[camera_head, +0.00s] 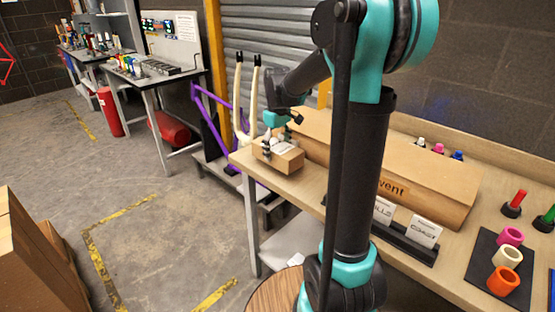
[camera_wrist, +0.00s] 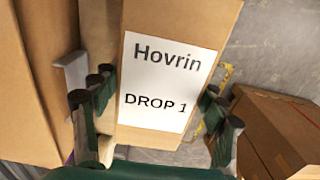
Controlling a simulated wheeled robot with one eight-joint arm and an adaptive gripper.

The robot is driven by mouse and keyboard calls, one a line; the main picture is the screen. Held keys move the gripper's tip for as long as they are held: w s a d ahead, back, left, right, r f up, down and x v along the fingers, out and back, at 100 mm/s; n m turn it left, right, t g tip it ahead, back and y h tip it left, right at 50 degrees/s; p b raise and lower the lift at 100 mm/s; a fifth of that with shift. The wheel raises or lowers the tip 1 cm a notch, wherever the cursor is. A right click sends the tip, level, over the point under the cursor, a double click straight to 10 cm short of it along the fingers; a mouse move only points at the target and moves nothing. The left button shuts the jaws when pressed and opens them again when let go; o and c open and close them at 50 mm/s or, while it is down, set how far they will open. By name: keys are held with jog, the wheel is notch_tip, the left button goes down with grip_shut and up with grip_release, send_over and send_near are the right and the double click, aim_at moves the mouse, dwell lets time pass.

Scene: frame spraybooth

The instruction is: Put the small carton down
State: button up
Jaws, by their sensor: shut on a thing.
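The small carton (camera_head: 288,161) is a brown box at the left end of the wooden bench top (camera_head: 262,172). In the wrist view the small carton (camera_wrist: 215,28) carries a white label reading "Hovrin DROP 1". My gripper (camera_head: 278,143) is above the carton, its fingers shut on it. In the wrist view my gripper (camera_wrist: 155,105) has a dark finger on each side of the carton. The carton's underside is hidden, so I cannot tell whether it touches the bench.
A long brown carton (camera_head: 425,178) lies along the bench, close beside the small one. White cards (camera_head: 425,231) and coloured rings (camera_head: 504,281) stand further right. A large carton (camera_head: 30,262) stands on the floor at left. My arm hides part of the bench.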

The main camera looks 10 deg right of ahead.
aim_at(278, 146)
jog(key=shift+f, duration=1.85)
jog(key=o, duration=1.6)
jog(key=shift+f, duration=0.1)
notch_tip(278, 146, up, 12)
jog(key=shift+r, duration=0.15)
